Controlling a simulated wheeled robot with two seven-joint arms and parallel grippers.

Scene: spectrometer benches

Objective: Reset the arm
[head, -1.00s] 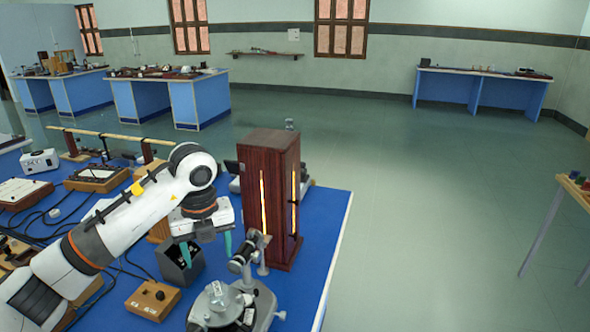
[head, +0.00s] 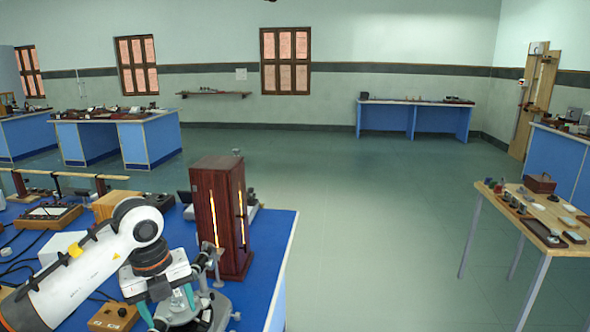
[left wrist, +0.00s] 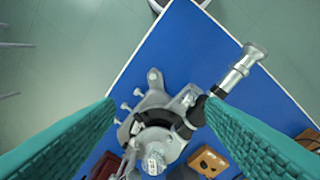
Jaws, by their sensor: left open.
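My left gripper (head: 168,308) is open and empty, its two teal fingers pointing down over the near part of the blue bench. A grey metal spectrometer (head: 213,310) stands at the bench's front edge, partly hidden behind the gripper. In the left wrist view it lies below and between the spread fingers (left wrist: 160,110), with its round table (left wrist: 155,145) near the bottom middle and a telescope tube (left wrist: 238,70) reaching up right. I cannot tell whether a finger touches it. My right gripper is not in view.
A tall dark wooden lamp box (head: 221,218) with glowing slits stands just behind the gripper. Apparatus crowds the bench (head: 270,262) to the left. Open floor (head: 370,230) lies to the right, then a small table (head: 500,222) with several small items.

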